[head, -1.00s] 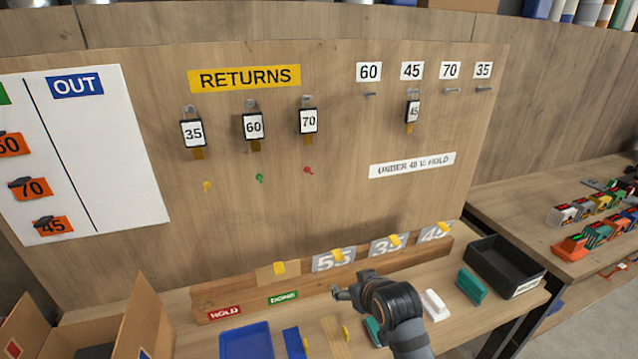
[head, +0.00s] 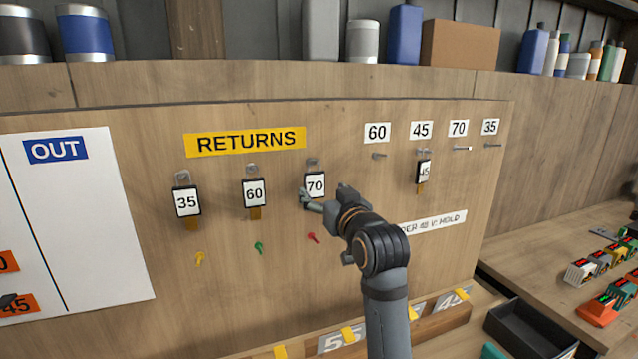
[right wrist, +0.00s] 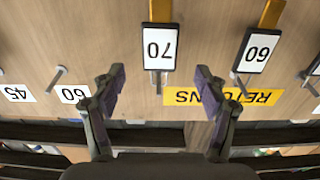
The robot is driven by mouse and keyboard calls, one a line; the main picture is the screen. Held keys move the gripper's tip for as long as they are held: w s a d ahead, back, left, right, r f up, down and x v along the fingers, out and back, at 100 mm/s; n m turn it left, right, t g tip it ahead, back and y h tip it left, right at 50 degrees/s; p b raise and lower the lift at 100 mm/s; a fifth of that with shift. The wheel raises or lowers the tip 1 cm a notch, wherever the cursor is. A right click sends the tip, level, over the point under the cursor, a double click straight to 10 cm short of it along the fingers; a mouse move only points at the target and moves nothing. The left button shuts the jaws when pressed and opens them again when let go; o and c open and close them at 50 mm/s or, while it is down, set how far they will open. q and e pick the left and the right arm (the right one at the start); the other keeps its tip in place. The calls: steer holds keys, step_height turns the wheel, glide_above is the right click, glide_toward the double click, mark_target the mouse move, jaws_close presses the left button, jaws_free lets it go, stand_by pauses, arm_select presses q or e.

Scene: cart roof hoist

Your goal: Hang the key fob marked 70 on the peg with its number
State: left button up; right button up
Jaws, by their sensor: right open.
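The key fob marked 70 (head: 316,184) hangs on a hook under the RETURNS sign, to the right of the 60 fob; it also shows, upside down, in the right wrist view (right wrist: 158,48). My right gripper (head: 325,196) is open in front of the board, close to this fob. In the right wrist view its fingers (right wrist: 160,78) are spread with the fob's hook between them in the picture; nothing is gripped. The peg (head: 461,149) below the number 70 label (head: 458,128) is bare, at the upper right of the board. My left gripper is not in view.
Fobs 35 (head: 187,202) and 60 (head: 254,194) hang to the left. A fob marked 45 (head: 424,172) hangs on the 45 peg, beside the 70 peg. The 60 peg (head: 379,156) and 35 peg (head: 493,145) are bare.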

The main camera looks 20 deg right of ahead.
mark_target(315, 180)
steer(key=w+p, duration=0.2)
steer(key=w, duration=0.4)
steer(key=shift+r, duration=0.1)
steer(key=shift+w+a, duration=0.1)
steer(key=shift+w, duration=0.3)
steer(key=shift+c, duration=0.7)
steer(key=c, duration=1.2)
steer(key=shift+r+p, duration=0.25)
steer(key=shift+p, duration=0.25)
steer(key=shift+c, duration=0.4)
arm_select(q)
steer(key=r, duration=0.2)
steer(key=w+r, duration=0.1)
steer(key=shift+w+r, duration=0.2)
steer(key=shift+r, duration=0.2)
arm_select(e)
steer(key=shift+s+r+p, duration=0.2)
steer(key=shift+s, duration=0.55)
steer(key=shift+s+r+p, duration=0.15)
steer(key=shift+s+p, duration=0.1)
steer(key=shift+s, duration=0.55)
steer(key=shift+s+r+p, duration=0.2)
steer(key=shift+s, duration=0.55)
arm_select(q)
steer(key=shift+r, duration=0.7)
arm_select(e)
steer(key=shift+s, duration=0.15)
